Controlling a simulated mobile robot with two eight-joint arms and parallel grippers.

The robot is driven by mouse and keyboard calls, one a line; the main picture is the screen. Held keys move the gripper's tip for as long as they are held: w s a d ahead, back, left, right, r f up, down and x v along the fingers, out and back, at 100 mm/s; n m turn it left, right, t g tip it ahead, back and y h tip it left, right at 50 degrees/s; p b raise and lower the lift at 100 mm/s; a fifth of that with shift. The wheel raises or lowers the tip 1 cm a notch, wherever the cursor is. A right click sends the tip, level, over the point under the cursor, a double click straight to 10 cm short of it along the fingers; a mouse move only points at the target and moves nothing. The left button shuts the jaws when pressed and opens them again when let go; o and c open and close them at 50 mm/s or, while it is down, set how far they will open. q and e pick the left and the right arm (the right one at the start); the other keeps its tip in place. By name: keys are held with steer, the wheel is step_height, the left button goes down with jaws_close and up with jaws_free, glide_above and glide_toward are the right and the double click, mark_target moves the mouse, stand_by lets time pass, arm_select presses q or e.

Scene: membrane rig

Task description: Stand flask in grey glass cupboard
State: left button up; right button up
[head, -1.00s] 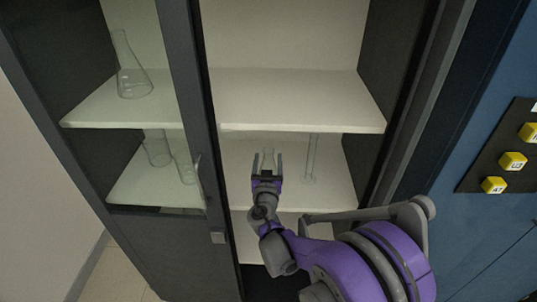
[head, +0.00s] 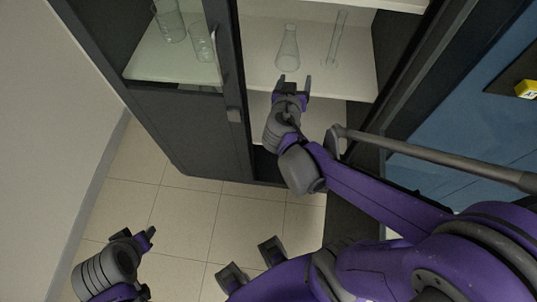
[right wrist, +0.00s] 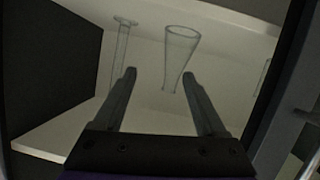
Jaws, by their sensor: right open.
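A clear conical flask (head: 288,50) stands upright on a white shelf inside the grey glass cupboard (head: 190,130). My right gripper (head: 292,80) is open and empty at the front of that shelf, just short of the flask and apart from it. In the right wrist view the flask (right wrist: 178,62) appears upside down beyond the two spread fingers (right wrist: 160,85). My left gripper (head: 147,264) is low at the left, over the floor and far from the cupboard. Its fingers look apart with nothing between them.
A tall glass cylinder (head: 334,42) stands right of the flask on the same shelf. Other glassware (head: 170,22) shows behind the glass door (head: 200,70) on the left. The cupboard's side frame (head: 445,75) bounds the opening on the right. The tiled floor (head: 180,210) is clear.

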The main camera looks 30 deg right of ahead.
steer(key=s+a+f+n+g+y, duration=0.2)
steer(key=s+a+f+n+y, duration=0.1)
steer(key=a, duration=0.5)
steer(key=s+a+f+n+g+y, duration=0.2)
steer(key=s+a+f+n+y, duration=0.2)
steer(key=s+a+y, duration=0.3)
steer(key=s+a, duration=0.2)
steer(key=s, duration=0.1)
steer(key=shift+s+f+g, duration=0.2)
steer(key=shift+f+g, duration=0.1)
steer(key=shift+f, duration=0.05)
steer(key=shift+a, duration=0.1)
steer(key=c, duration=0.4)
steer(key=shift+s, duration=0.15)
